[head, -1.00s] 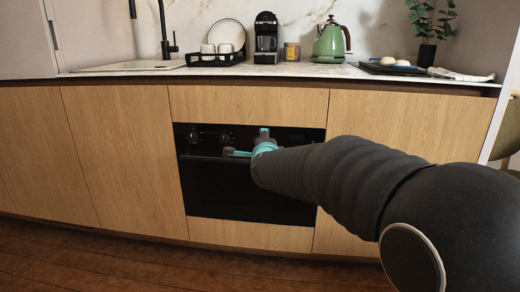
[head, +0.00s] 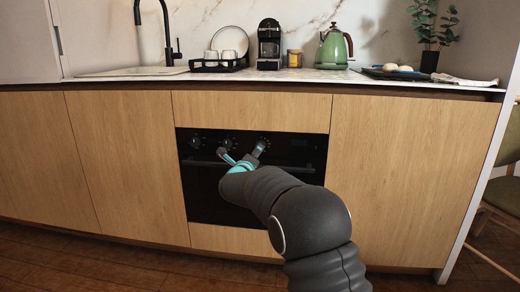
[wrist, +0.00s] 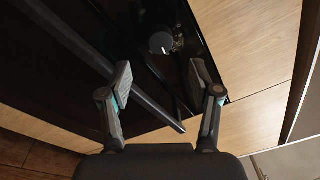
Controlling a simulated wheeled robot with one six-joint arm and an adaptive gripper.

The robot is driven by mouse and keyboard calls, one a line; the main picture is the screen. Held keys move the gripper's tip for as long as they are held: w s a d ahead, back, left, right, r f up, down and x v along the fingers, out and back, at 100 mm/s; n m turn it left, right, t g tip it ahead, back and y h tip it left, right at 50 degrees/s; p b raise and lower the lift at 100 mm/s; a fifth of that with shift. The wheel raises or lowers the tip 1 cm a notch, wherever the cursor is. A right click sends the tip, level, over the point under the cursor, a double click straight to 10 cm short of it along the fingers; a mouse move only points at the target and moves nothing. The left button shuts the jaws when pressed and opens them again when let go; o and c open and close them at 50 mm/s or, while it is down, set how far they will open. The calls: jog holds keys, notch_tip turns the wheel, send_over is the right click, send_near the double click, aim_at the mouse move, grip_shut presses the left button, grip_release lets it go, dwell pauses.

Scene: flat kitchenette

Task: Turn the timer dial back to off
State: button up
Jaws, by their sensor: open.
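The black built-in oven (head: 300,170) has a row of dark dials along its top strip. A left dial (head: 195,142) and a middle dial (head: 228,143) show in the head view; my gripper partly covers the area to their right. Which dial is the timer cannot be told. My gripper (head: 241,151) is open and empty in front of the panel. In the wrist view, one round dark dial (wrist: 161,43) lies beyond and between the open fingertips (wrist: 162,72), apart from both. Its pointer setting is too small to read.
The oven's handle bar (wrist: 110,70) runs diagonally close by the left finger in the wrist view. Wooden cabinet fronts (head: 400,165) surround the oven. The counter above holds a green kettle (head: 332,48), a coffee machine (head: 269,45) and a dish rack (head: 218,64). A chair (head: 500,205) stands far right.

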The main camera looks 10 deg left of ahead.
jog(key=w, duration=0.7)
jog(key=shift+d+p, duration=0.4)
jog(key=shift+d, duration=0.05)
jog(key=c, duration=1.1)
